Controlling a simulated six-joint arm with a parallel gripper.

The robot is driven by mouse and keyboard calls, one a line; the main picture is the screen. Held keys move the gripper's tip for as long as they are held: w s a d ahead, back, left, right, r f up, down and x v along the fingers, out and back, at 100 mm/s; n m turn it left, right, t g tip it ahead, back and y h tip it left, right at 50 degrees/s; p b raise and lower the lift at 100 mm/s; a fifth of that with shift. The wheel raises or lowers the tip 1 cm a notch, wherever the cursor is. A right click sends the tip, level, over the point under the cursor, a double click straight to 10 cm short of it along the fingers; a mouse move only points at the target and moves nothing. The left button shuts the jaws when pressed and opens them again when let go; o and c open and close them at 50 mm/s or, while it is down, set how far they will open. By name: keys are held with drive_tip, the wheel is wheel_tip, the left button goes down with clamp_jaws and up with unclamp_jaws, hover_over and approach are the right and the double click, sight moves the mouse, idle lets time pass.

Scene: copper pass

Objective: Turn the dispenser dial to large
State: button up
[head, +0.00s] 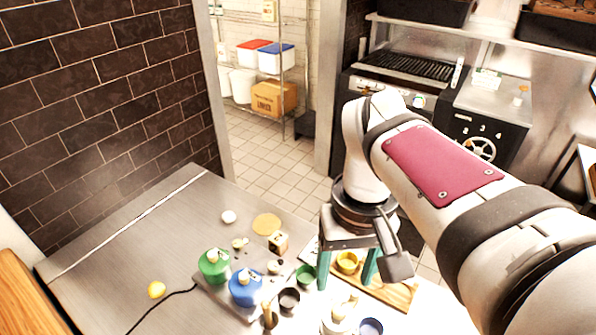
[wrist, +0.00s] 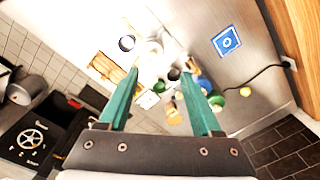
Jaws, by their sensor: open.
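A black-fronted unit (head: 485,130) stands at the back right, with a pale spoked wheel dial (head: 481,148) and small white marks around it. The wheel dial also shows at the lower left of the wrist view (wrist: 32,139). I cannot tell for sure that this is the dispenser dial, nor which mark it points to. My gripper (head: 346,284) is open and empty, its teal fingers pointing down above the right side of the counter, well apart from the wheel. Its fingers also frame the counter items in the wrist view (wrist: 162,68).
A green container (head: 213,265) and a blue container (head: 246,287) stand on the steel counter (head: 130,255). The counter's left side is mostly clear.

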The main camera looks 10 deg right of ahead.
sight(339, 309)
drive_tip(key=shift+n, duration=0.4)
drive_tip(key=f, duration=0.5)
drive_tip(key=w+d+f, duration=0.1)
drive_tip(key=f, duration=0.3)
drive_tip(key=w+f, duration=0.1)
drive_tip(key=f, duration=0.4)
drive_tip(key=shift+w+d+f, duration=0.1)
drive_tip(key=shift+d+f, duration=0.05)
drive_tip(key=shift+f, duration=0.2)
clamp_jaws()
